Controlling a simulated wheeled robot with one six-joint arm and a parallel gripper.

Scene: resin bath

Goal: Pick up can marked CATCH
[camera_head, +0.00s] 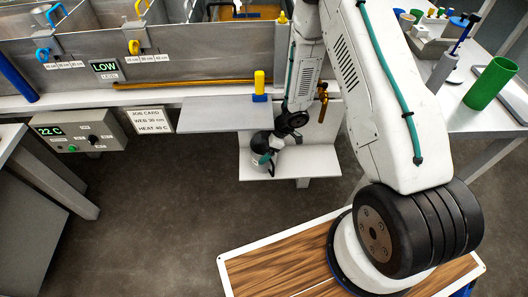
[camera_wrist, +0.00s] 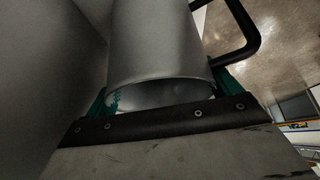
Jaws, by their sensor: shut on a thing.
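A grey metal can (camera_wrist: 160,45) with a black handle (camera_wrist: 246,40) fills the middle of the wrist view. The teal fingers of my gripper (camera_wrist: 166,92) sit on either side of it, shut on it. In the head view my gripper (camera_head: 266,155) reaches down at the low white shelf, and the can (camera_head: 257,164) shows small and partly hidden there. I cannot tell whether the can rests on the shelf or is just above it. No CATCH marking is readable in either view.
The low white shelf (camera_head: 306,166) lies under a grey ledge (camera_head: 216,115) that holds a yellow-topped blue item (camera_head: 260,84). Grey tanks (camera_head: 190,62) stand behind. A control box (camera_head: 82,132) is at left. A green cylinder (camera_head: 491,82) stands on the right table.

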